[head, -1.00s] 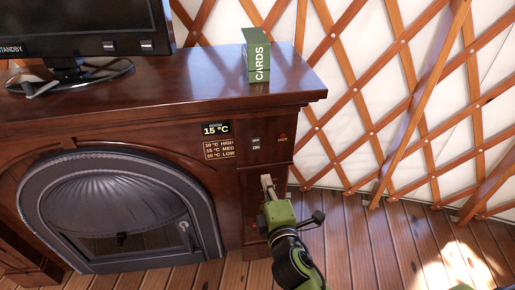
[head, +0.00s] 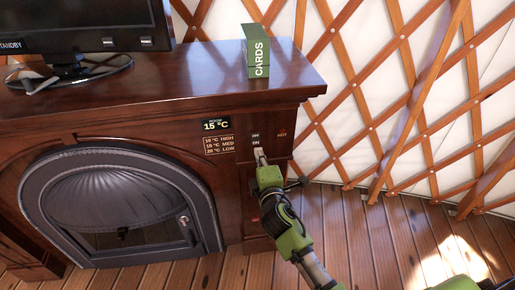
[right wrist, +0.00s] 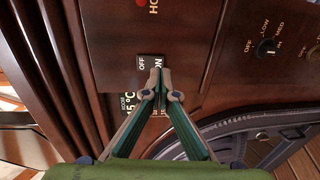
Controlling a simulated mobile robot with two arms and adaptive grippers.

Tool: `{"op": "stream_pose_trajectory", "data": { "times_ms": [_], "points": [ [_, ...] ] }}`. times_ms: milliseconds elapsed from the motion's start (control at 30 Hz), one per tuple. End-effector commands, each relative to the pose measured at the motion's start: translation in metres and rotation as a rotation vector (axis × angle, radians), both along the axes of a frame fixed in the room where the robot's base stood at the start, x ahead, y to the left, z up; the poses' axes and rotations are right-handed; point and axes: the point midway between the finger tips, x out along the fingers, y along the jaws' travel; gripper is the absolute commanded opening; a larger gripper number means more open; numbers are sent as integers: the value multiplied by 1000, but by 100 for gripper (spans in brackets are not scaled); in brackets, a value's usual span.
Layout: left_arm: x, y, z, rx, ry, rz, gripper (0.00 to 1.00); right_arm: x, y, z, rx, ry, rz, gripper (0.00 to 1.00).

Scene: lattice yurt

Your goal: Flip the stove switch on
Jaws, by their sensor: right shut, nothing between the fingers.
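The stove switch (head: 256,139) is a small rocker marked OFF above ON, on the front right of the dark wooden stove surround. It also shows in the right wrist view (right wrist: 148,64), with its ON half partly hidden by my fingertips. My right gripper (head: 260,153) is shut and empty, its tips at the lower, ON end of the switch. In the right wrist view the closed tips (right wrist: 159,75) overlap the ON lettering; I cannot tell whether they touch it or which way the rocker is tilted. My left gripper is not in view.
A display (head: 216,125) reads 15 °C beside the switch. A HOT label (head: 281,134) is to its right. A knob (right wrist: 266,47) shows in the wrist view. A green CARDS box (head: 257,52) and a monitor (head: 85,30) stand on top. The arched stove door (head: 115,205) is below left.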

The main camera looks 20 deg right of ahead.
Motion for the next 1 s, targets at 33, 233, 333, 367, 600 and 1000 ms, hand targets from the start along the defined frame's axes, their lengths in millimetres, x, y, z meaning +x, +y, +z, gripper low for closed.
{"op": "stream_pose_trajectory", "data": {
  "times_ms": [33, 233, 333, 367, 600, 1000],
  "points": [
    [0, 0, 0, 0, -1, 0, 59, 9, -1, 0, 0, -1, -1, 0],
    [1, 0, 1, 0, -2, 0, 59, 29, -3, -3, 0, -1, 0, 0],
    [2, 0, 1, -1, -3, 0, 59, 33, -4, -5, 0, 1, 0, 0],
    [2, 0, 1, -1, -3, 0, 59, 34, -4, -5, 0, 0, 0, 0],
    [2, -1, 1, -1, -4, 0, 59, 35, -4, -5, 0, 0, 0, 0],
    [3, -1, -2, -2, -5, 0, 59, 41, -5, -8, 0, 1, 0, 0]
  ]
}}
